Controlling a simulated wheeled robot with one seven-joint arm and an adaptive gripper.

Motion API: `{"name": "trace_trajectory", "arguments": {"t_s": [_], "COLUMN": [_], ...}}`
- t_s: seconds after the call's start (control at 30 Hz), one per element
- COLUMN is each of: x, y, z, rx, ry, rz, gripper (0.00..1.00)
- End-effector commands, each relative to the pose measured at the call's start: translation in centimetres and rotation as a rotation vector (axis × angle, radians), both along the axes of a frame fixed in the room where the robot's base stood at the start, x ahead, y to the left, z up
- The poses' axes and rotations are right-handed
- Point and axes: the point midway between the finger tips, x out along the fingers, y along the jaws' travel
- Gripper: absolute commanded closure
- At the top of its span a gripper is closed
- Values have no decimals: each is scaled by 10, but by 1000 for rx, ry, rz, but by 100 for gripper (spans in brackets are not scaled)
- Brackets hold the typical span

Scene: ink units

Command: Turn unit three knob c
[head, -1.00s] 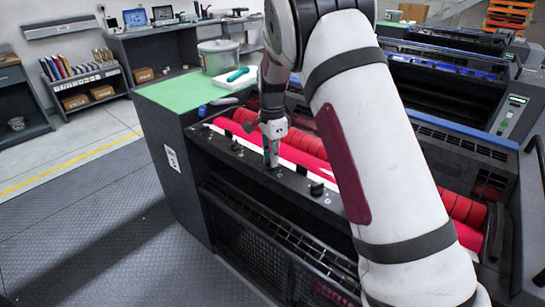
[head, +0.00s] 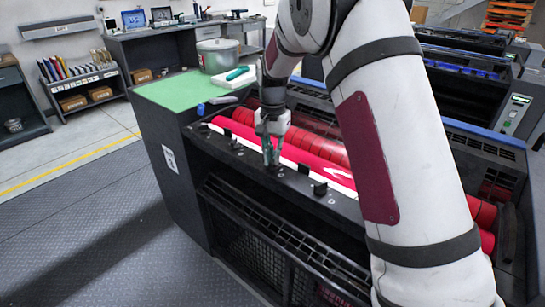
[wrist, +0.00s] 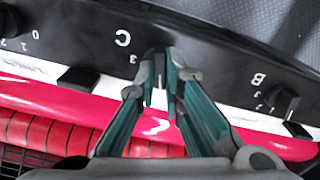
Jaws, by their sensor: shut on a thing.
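The ink unit (head: 243,168) in front of me has a dark sloping panel with a row of black knobs along red rollers. A plate on its left end carries a number too small to read surely. My gripper (head: 270,160) points down at this panel.
Another knob (wrist: 8,22) with digits is at the far left of the wrist view. Black tabs (wrist: 78,79) line the panel edge by the red roller. More ink units stand behind; open floor lies left.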

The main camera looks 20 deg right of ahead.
Motion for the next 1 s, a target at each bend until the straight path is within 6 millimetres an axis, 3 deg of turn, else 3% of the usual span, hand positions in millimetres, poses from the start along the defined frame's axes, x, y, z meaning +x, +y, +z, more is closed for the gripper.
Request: {"name": "trace_trajectory", "arguments": {"t_s": [1.0], "x": [1], "y": [3], "z": [1], "rx": [0], "ry": [-1], "rz": [895], "gripper": [100]}}
